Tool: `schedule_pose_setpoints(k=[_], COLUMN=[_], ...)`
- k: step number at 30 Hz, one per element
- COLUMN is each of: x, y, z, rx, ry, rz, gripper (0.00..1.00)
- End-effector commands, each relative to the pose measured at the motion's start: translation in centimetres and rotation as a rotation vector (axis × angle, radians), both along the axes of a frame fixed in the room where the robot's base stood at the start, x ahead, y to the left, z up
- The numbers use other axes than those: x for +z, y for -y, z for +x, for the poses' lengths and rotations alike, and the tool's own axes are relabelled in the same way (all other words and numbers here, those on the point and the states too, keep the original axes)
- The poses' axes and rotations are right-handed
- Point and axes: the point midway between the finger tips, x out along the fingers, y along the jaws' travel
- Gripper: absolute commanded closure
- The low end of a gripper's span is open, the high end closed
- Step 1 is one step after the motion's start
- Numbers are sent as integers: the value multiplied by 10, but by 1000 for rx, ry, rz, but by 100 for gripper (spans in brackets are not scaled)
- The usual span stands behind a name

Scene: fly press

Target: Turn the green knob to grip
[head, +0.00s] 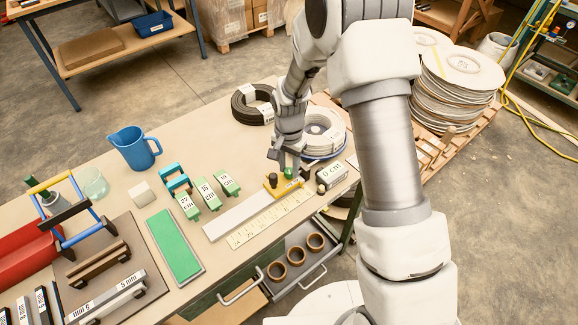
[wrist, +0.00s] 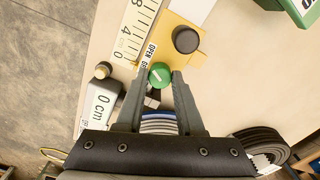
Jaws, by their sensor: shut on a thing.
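The green knob (wrist: 160,75) is round with a short white line on its top, slanting in the wrist view. It sits at the end of a yellow plate (wrist: 182,55) beside a small label that reads "OPEN"; a second word below it is partly hidden. My gripper (wrist: 160,80) has its two fingertips on either side of the knob, shut on it. In the head view the knob (head: 288,172) shows small and green under my gripper (head: 287,167), above the yellow plate (head: 276,188).
A dark round knob (wrist: 186,40) stands on the same plate. A ruler (head: 262,222) lies alongside. A "0 cm" block (head: 332,175) is close on the right. Green "19 cm", "16 cm" and "22 cm" blocks (head: 208,194) stand left. Cable coils (head: 322,128) lie behind.

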Motion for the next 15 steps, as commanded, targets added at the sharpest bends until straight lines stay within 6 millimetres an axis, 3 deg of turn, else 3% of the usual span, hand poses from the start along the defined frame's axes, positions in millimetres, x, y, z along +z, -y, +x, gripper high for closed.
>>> schedule_pose_setpoints(k=[15], x=[0], y=[0], z=[0], rx=[64], ry=[1], rz=[0], gripper=[100])
